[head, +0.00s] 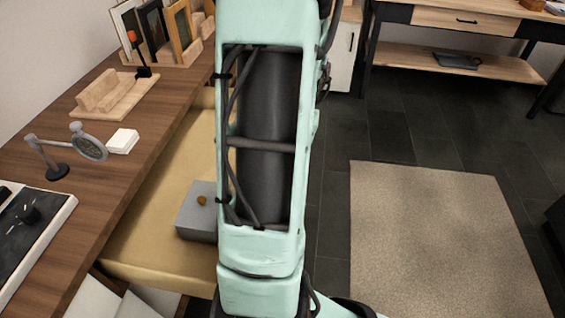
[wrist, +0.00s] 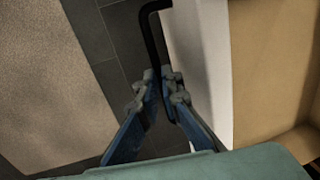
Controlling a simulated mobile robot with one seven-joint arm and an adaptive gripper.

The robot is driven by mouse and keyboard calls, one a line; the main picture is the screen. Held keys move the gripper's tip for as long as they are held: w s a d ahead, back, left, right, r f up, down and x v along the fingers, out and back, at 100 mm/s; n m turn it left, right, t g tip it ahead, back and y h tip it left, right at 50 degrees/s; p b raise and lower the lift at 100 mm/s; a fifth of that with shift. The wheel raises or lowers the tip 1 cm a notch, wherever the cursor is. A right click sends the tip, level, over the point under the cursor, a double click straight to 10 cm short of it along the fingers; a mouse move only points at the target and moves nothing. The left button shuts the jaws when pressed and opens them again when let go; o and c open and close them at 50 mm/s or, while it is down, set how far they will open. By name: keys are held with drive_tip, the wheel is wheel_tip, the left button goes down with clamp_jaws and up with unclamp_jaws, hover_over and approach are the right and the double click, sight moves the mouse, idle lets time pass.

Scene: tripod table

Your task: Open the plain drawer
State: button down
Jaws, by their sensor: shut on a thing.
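The plain drawer (head: 150,238) stands pulled out from under the wooden desk, with its tan inside showing in the head view. My arm covers its front there. In the wrist view its pale front panel (wrist: 203,60) and tan inside (wrist: 268,65) are on the right. A black bar handle (wrist: 151,28) is on that front. My gripper (wrist: 161,82) is shut on the handle, with a finger on each side of it. My gripper is hidden in the head view.
A grey box (head: 197,222) with a small brownish thing on top is in the drawer. The desk (head: 165,125) bears frames, a wooden stand, a magnifier and a white block. A beige rug (head: 440,240) lies on the open dark floor at right. A workbench (head: 455,60) stands behind.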

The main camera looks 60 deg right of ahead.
drive_tip(key=c, duration=2)
unclamp_jaws()
drive_tip(key=shift+a+f, duration=0.1)
drive_tip(key=shift+f, duration=0.1)
drive_tip(key=shift+c, duration=0.2)
drive_tip(key=shift+r, duration=0.1)
wheel_tip(320, 180, up, 12)
drive_tip(key=s+d, duration=0.1)
drive_tip(key=s, duration=0.1)
